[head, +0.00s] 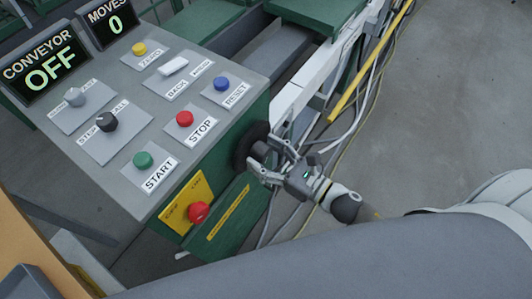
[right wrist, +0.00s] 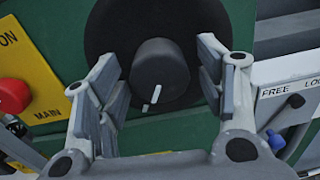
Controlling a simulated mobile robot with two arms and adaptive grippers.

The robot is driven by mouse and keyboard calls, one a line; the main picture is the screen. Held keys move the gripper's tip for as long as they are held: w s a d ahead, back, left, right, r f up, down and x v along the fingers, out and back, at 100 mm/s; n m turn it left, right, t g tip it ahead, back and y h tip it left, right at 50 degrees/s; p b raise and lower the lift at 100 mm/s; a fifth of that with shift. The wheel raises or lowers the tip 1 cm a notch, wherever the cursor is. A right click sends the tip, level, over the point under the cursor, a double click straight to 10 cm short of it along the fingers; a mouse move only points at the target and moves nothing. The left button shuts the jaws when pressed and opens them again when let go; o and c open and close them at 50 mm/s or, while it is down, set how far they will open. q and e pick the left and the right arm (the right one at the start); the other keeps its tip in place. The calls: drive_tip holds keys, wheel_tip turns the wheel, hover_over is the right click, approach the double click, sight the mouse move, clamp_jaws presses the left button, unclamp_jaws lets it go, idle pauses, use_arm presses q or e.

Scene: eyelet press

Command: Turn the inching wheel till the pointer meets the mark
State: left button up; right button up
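The inching wheel is a black disc (right wrist: 110,30) with a dark grey round hub (right wrist: 160,62), on the green side of the control box. In the head view the wheel (head: 246,141) is seen edge-on. A short white line (right wrist: 155,95) shows low on the hub, with a small white piece just below it. I cannot tell which is pointer and which is mark. My right gripper (right wrist: 160,80) is open, one finger on each side of the hub, with gaps visible. In the head view the right gripper (head: 264,162) is at the wheel. My left gripper is not in view.
A red knob (head: 198,212) on a yellow plate sits left of the wheel. The sloped panel (head: 100,165) above carries several buttons and knobs. The conveyor display (head: 50,66) reads OFF. Cables (head: 335,150) hang right of the box; open floor (head: 450,110) lies beyond.

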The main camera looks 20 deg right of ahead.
clamp_jaws()
drive_tip(key=shift+f+n+b, duration=0.2)
drive_tip(key=shift+n+b, duration=0.5)
drive_tip(key=shift+b, duration=0.25)
drive_tip(key=shift+r+n+b, duration=0.15)
drive_tip(key=shift+n+b, duration=0.4)
drive_tip(key=shift+n, duration=0.35)
drive_tip(key=shift+o, duration=0.5)
unclamp_jaws()
